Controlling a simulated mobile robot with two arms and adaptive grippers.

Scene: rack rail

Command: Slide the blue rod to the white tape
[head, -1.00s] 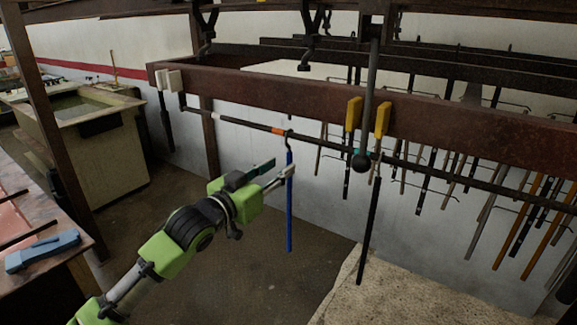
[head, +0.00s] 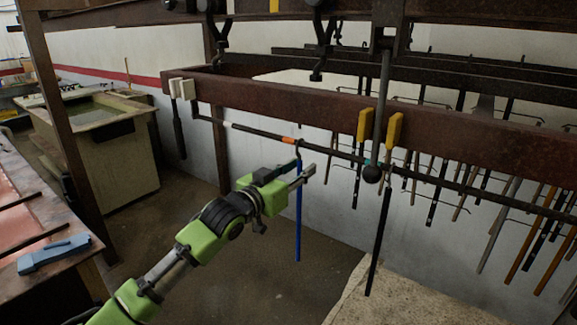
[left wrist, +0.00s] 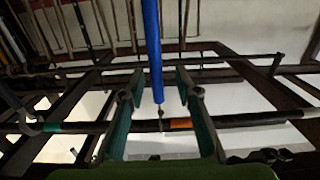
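The blue rod (head: 298,215) hangs by a hook from the dark rail (head: 258,133), just right of the orange tape (head: 289,141). The white tape (head: 228,125) is on the rail farther left, near its bent end. My left gripper (head: 299,172) is at the upper part of the rod, below the rail. In the left wrist view the blue rod (left wrist: 152,45) shows between the two spread fingers of my left gripper (left wrist: 158,95), with gaps on both sides. The orange tape (left wrist: 181,124) shows just right of the rod's hook there. My right gripper is not in view.
A black rod (head: 378,245) hangs to the right, near the teal tape and a ball-ended bar (head: 372,174). A rusty beam (head: 290,100) runs above the rail. The rail between orange and white tape is clear. A table (head: 40,225) stands at left.

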